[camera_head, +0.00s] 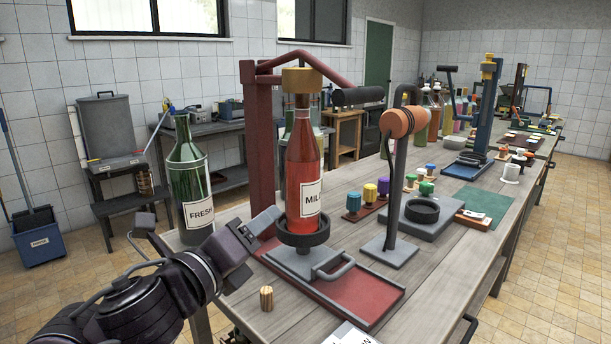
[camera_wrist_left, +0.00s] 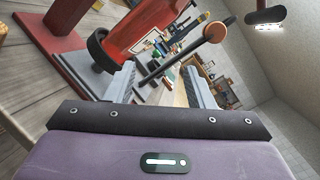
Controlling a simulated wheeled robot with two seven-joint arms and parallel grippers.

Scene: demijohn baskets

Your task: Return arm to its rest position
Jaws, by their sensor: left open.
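My left arm comes in from the lower left in the head view. Its gripper (camera_head: 256,247) is open and empty, just left of the press base. The open fingers also show in the left wrist view (camera_wrist_left: 160,88), with nothing between them. A red bottle labelled "MIL" (camera_head: 304,178) stands upright in a dark ring holder (camera_head: 301,234), under the press's red frame. A wooden cork-like cap sits at its top. The red bottle shows tilted in the wrist view (camera_wrist_left: 140,28), beyond the fingers. My right gripper is in neither view.
A green bottle labelled "FRESH" (camera_head: 189,172) stands left of the press frame (camera_head: 262,140), close behind my arm. A small cork (camera_head: 267,298) stands at the bench's front. A grey stand with an orange roller (camera_head: 397,123) and several coloured caps are to the right.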

